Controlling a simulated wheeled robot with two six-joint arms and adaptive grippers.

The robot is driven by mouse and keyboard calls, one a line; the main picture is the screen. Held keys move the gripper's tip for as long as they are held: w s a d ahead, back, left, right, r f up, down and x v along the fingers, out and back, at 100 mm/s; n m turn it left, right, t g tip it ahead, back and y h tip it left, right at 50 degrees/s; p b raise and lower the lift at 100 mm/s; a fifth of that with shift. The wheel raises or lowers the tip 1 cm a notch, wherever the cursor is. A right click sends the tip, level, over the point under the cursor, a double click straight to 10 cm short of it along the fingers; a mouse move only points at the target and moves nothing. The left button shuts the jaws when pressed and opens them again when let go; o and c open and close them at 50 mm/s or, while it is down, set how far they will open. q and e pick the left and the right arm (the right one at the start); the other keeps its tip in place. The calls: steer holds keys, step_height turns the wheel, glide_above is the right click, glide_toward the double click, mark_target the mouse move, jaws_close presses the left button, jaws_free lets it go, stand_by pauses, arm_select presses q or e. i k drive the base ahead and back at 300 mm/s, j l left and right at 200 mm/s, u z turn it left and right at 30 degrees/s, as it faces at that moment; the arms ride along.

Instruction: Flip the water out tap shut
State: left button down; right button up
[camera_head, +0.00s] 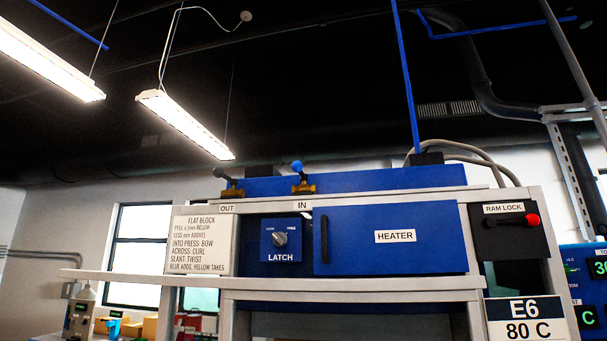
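The water out tap (232,191) is on top of the machine at the left, above the label OUT. It has a small brass body and a dark lever that slants up to the left. To its right, above the label IN, stands the other tap (303,187), with a brass body and a blue-knobbed lever pointing nearly straight up. Whether either tap is open or shut cannot be told from the lever alone. Neither of my grippers is in view.
Below the taps are a blue latch panel (287,240) with a knob, a blue heater door (391,239) and a white instruction sign (201,241). A ram lock box (509,232) with a red-knobbed lever is at right. A pale shelf (150,277) juts left. Lamps hang overhead.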

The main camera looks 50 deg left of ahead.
mark_target(218, 172)
steer(key=k+j, duration=0.25)
steer(key=k+j+u, duration=0.15)
steer(key=j, duration=0.25)
steer(key=k+j, duration=0.35)
steer(key=k+j+u, duration=0.1)
steer(key=j, duration=0.25)
steer(key=k+j+u, duration=0.1)
steer(key=k+j, duration=0.45)
steer(key=j, duration=0.25)
